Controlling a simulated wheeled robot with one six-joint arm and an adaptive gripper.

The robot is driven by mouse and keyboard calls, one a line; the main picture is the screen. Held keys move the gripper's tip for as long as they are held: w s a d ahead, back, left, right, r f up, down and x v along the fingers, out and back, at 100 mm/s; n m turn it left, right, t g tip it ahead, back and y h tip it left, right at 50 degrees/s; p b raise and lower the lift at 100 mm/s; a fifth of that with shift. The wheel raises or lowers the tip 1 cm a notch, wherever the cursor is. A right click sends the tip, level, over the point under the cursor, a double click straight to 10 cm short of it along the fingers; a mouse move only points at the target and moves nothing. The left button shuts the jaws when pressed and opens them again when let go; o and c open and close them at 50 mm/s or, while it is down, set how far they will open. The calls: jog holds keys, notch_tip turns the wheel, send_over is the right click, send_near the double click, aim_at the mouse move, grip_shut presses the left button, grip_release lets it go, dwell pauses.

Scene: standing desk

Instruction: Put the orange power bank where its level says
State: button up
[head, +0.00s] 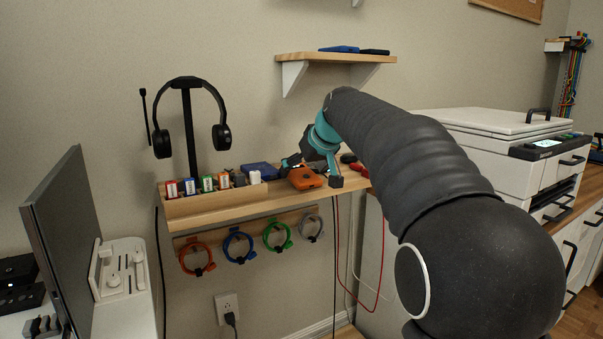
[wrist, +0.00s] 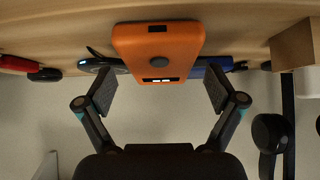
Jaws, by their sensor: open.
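The orange power bank (head: 308,180) lies flat on the wooden ledge. In the wrist view the orange power bank (wrist: 158,42) shows a round dark button, a dark port and a small window with white lit marks on its near end; I cannot read the level surely. My gripper (head: 313,171) is at the power bank in the head view. In the wrist view my gripper (wrist: 160,90) is open, its fingers spread to either side of the power bank's end, with nothing held between them.
A blue box-like item (head: 258,170) lies behind the power bank. Labelled coloured items (head: 207,184) stand in a row at left beside a headphone stand (head: 190,130). A wall shelf (head: 312,58) above holds blue and black flat items. Coloured cable loops (head: 238,247) hang below.

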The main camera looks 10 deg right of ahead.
jog(key=v, duration=1.2)
jog(key=shift+d, duration=0.1)
